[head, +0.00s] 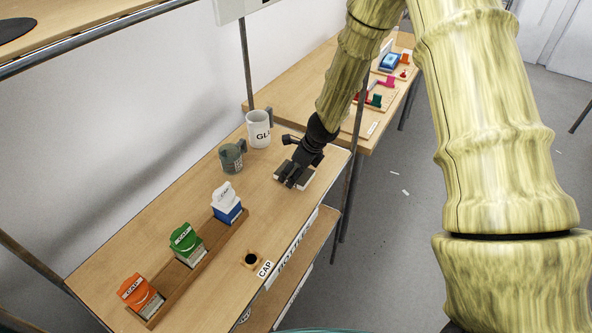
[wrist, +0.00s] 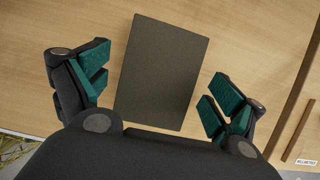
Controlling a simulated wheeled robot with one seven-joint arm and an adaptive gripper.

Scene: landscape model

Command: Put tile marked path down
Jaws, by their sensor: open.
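A flat dark rectangular slab (wrist: 162,72) lies on the wooden table in the wrist view. No marking is readable on it, so I cannot tell whether it is the path tile. My gripper (wrist: 155,92) is open, with its green-padded fingers on either side of the slab and a gap to each. In the head view my gripper (head: 297,177) is low over the table's right end and hides most of what is under it. Pale edges show beside the fingers there.
A grey mug (head: 232,158) and a white mug (head: 259,130) stand left of my gripper. A wooden tray (head: 208,247) holds orange, green and blue-white cartons. Another table (head: 300,82) with coloured pieces stands behind.

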